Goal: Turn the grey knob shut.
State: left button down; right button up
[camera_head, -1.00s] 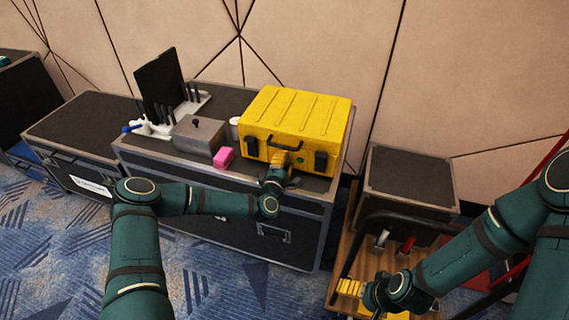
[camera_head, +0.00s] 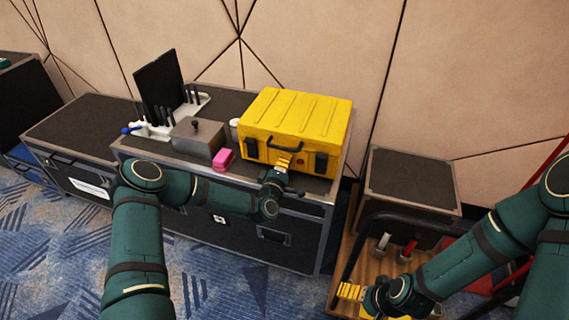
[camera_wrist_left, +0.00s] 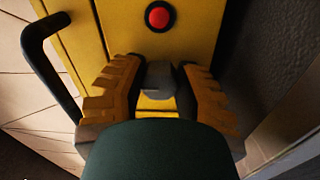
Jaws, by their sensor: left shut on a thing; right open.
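The grey knob (camera_wrist_left: 160,78) is on the front of the yellow case (camera_head: 298,113), below a round red light (camera_wrist_left: 160,16) in the left wrist view. My left gripper (camera_head: 283,161) is at the front of the case, below its dark handle (camera_head: 285,142). Its ridged yellow fingers are shut on the knob, one on each side. In the head view the gripper hides the knob. My right gripper (camera_head: 350,291) is open, low over the cart at the lower right, away from the case.
The case stands on a dark flight case (camera_head: 224,218). A pink block (camera_head: 223,159), a grey box (camera_head: 199,137) and a white holder with dark upright items (camera_head: 154,128) stand left of it. A cart (camera_head: 342,268) and a dark box (camera_head: 411,177) are at right.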

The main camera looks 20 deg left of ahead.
pick_arm(q)
jog(key=shift+r, duration=0.1)
jog(key=c, duration=0.6)
grip_release()
jog(key=shift+d, duration=0.1)
jog(key=s, duration=1.2)
jog(key=shift+a+f, duration=0.25)
jog(key=shift+f, duration=0.1)
jog(key=shift+d, duration=0.1)
jog(key=s+d+f+m+g+h, duration=0.5)
jog(key=s+d+f+m+g, duration=0.4)
jog(key=s+d+m+g, duration=0.3)
jog(key=s+a+m+g+y, duration=0.1)
jog(key=s+g, duration=0.3)
jog(key=s, duration=0.6)
jog(key=shift+a+r+m+g+y, duration=0.15)
jog(key=shift+a+m+g+y, duration=0.15)
jog(key=shift+a+m, duration=0.25)
